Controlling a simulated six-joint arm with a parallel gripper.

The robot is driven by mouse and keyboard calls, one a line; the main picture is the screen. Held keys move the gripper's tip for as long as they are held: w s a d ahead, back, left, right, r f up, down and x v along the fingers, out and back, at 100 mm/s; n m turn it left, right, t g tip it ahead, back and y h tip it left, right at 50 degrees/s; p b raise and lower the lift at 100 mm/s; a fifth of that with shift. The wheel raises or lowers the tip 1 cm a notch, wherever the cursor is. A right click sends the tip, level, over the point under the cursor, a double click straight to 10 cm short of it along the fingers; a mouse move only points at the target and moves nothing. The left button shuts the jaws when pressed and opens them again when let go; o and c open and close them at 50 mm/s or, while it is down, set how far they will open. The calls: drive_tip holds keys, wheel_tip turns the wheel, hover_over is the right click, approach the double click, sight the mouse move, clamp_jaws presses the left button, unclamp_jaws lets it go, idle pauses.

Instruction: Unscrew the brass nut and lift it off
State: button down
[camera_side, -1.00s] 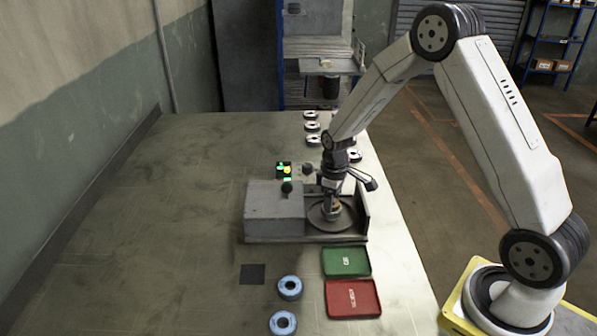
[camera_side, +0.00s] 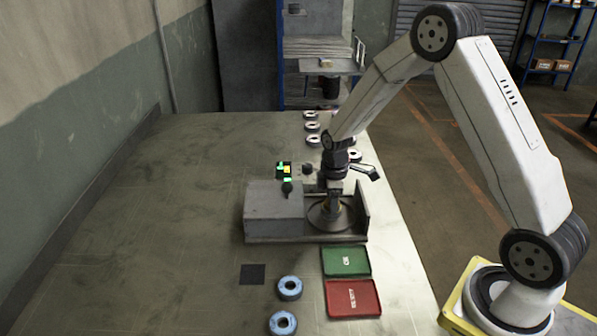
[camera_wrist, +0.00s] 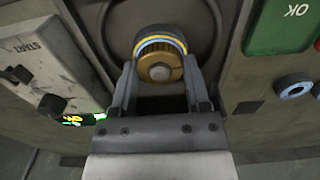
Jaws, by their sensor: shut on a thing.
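The brass nut (camera_wrist: 160,68) is ribbed, with a grey stud end at its centre and blue and yellow bands behind it in the wrist view. My gripper (camera_wrist: 158,88) has one finger on each side of the nut and is shut on it. In the side view my gripper (camera_side: 334,203) points straight down over the round plate (camera_side: 318,220) of the grey machine. The nut is mostly hidden there by the fingers. I cannot tell whether the nut is still on its thread.
The grey machine housing (camera_side: 272,212) stands left of the plate, with a low wall (camera_side: 362,208) on the right. A green OK tray (camera_side: 346,261) and a red tray (camera_side: 352,298) lie in front. Blue discs (camera_side: 289,287) sit beside them; several white-topped discs (camera_side: 312,126) stand behind.

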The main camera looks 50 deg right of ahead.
drive_tip(key=n, duration=0.5)
drive_tip(key=shift+n, duration=0.4)
drive_tip(key=n, duration=0.5)
drive_tip(key=shift+r, duration=0.15)
idle(0.4)
drive_tip(key=shift+r, duration=2.35)
drive_tip(key=shift+r, duration=0.1)
